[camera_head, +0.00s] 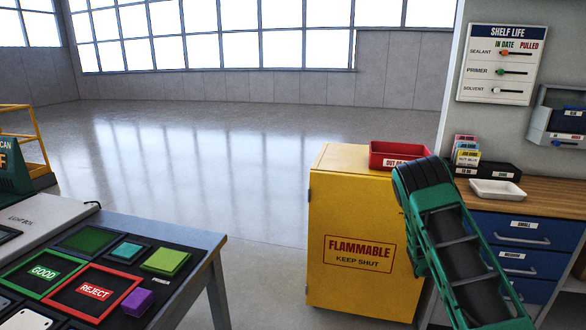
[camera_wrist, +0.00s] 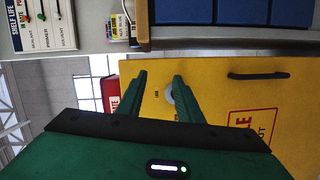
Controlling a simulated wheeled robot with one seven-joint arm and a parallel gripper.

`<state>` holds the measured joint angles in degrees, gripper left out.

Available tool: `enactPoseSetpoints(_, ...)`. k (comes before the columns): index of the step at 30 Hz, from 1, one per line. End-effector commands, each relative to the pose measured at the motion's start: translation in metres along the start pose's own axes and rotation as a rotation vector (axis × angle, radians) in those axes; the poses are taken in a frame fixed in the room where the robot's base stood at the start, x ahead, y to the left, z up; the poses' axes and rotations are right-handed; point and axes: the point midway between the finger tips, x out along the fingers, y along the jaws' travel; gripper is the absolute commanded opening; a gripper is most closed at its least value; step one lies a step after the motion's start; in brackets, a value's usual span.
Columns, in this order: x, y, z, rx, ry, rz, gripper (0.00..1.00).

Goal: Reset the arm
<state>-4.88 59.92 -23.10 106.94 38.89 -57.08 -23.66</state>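My arm is green and black. In the head view it reaches up from the lower right, in front of the yellow cabinet's right side and the blue drawers. The fingers cannot be made out there. In the wrist view my gripper (camera_wrist: 160,77) has two green fingers standing apart with nothing between them. They point toward the yellow flammable cabinet (camera_wrist: 218,88), whose front fills much of that view, which is turned sideways. The cabinet (camera_head: 358,251) stands upright in the head view. I cannot tell the gap between fingertips and cabinet.
A red bin (camera_head: 397,148) sits on the cabinet. A wooden counter (camera_head: 545,193) with a white tray (camera_head: 495,190) is at right, under a shelf-life board (camera_head: 500,64). A dark inspection table (camera_head: 190,240) with GOOD and REJECT frames is at left. Open floor (camera_head: 240,150) lies behind.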

Motion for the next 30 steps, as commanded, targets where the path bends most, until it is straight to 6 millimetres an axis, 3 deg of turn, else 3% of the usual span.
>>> enactPoseSetpoints(1, -0.004, 0.02, 0.014, 0.051, -0.057, -0.009, 0.33)
enactPoseSetpoints(6, -0.026, 0.06, 0.058, 0.213, -0.238, -0.066, 0.33)
enactPoseSetpoints(14, -0.086, 0.1, 0.11, 0.457, -0.483, -0.176, 0.33)
enactPoseSetpoints(21, -0.162, 0.121, 0.139, 0.67, -0.676, -0.3, 0.33)
enactPoseSetpoints(30, -0.278, 0.133, 0.148, 0.897, -0.877, -0.489, 0.33)
